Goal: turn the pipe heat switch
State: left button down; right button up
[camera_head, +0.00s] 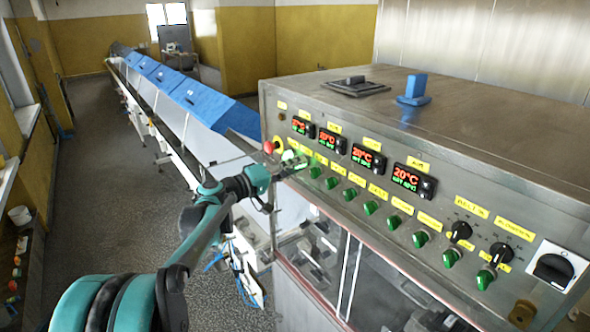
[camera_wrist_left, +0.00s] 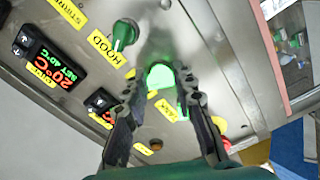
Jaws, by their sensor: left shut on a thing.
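The grey control panel carries a row of green knob switches with yellow labels. In the head view my left gripper (camera_head: 287,163) is at the left end of this row, against the panel face. In the left wrist view my left gripper (camera_wrist_left: 162,82) has its two fingers on either side of a brightly lit green switch (camera_wrist_left: 159,75) and is shut on it. A yellow label (camera_wrist_left: 166,110) lies beside it, too blurred to read. An unlit green switch (camera_wrist_left: 124,34) labelled HOOD sits beside it. My right gripper is not in view.
Red temperature displays (camera_head: 413,181) run above the switches. A red button (camera_head: 268,147) is just left of my left gripper. Black knobs (camera_head: 501,253) are at the panel's right end. A blue-covered conveyor (camera_head: 196,98) runs back at the left.

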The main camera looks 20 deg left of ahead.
pick_arm(q)
jog(key=shift+f+m, duration=0.15)
jog(key=shift+m, duration=0.35)
jog(key=c, duration=1.2)
grip_release()
jog(key=shift+s, duration=0.1)
jog(key=shift+a, duration=0.1)
jog(key=v, duration=1.1)
jog(key=shift+s+a, duration=0.25)
jog(key=shift+s, duration=0.1)
jog(key=shift+d, duration=0.1)
